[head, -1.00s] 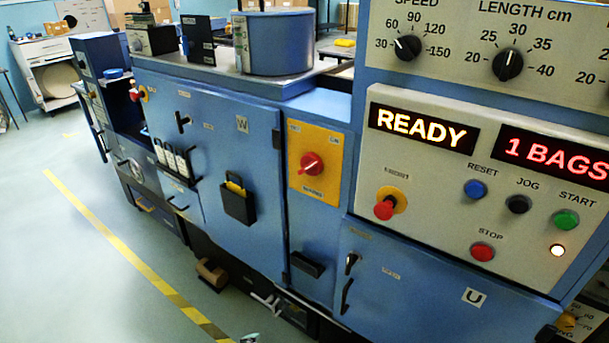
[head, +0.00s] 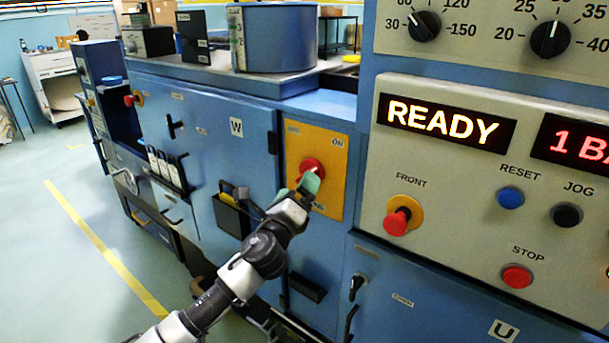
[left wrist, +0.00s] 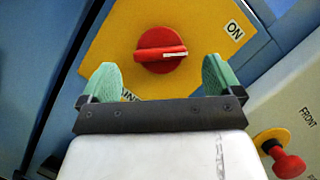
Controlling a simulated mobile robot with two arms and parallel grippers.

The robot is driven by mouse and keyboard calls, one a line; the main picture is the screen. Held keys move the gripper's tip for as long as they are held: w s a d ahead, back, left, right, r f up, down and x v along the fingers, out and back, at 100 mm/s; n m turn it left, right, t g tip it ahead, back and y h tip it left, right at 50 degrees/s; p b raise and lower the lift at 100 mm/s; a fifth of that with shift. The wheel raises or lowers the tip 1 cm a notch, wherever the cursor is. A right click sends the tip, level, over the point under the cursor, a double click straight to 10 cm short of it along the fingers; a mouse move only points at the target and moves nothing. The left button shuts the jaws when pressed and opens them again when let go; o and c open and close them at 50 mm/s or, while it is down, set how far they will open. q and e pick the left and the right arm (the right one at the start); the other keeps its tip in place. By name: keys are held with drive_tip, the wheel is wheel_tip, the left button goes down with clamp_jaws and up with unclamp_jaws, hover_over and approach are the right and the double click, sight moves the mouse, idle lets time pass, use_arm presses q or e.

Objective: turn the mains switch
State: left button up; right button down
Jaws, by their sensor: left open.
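The mains switch is a red rotary knob (head: 312,167) on a yellow plate (head: 330,190) on the blue machine front. In the left wrist view the red knob (left wrist: 161,50) shows its white pointer mark lying roughly level, and the word ON is at the plate's right. My left gripper (left wrist: 161,82) is open, with one green fingertip either side and just short of the knob; I see no contact. In the head view my left gripper (head: 308,185) is in front of the knob's lower part and hides some of it. My right gripper is not in view.
The control panel (head: 450,180) right of the switch has a red FRONT button (head: 397,222) on a yellow base, which also shows near my gripper in the left wrist view (left wrist: 287,162). A black pocket (head: 230,215) hangs on the door to the left.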

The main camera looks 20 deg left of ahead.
use_arm(q)
drive_tip(key=shift+x, duration=2.4)
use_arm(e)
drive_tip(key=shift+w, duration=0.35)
use_arm(q)
drive_tip(key=c, duration=0.9)
drive_tip(key=shift+r+n+g+y+p, duration=0.1)
drive_tip(key=shift+n+g+y+p, duration=0.35)
drive_tip(key=shift+n+p, duration=1.05)
drive_tip(key=shift+c, duration=0.2)
drive_tip(key=n+g+p, duration=0.1)
drive_tip(key=n+p, duration=0.3)
drive_tip(key=n+g+p, duration=0.2)
drive_tip(key=n+p, duration=0.2)
drive_tip(key=p, duration=0.1)
drive_tip(key=n+g+p, duration=0.1)
drive_tip(key=n+p, duration=0.2)
drive_tip(key=p, duration=0.2)
drive_tip(key=shift+n+g+y, duration=0.25)
drive_tip(key=shift+n, duration=0.15)
drive_tip(key=shift+f+n+g+h+p, duration=0.3)
drive_tip(key=shift+n+g+h+p, duration=0.2)
drive_tip(key=shift+n+p, duration=0.8)
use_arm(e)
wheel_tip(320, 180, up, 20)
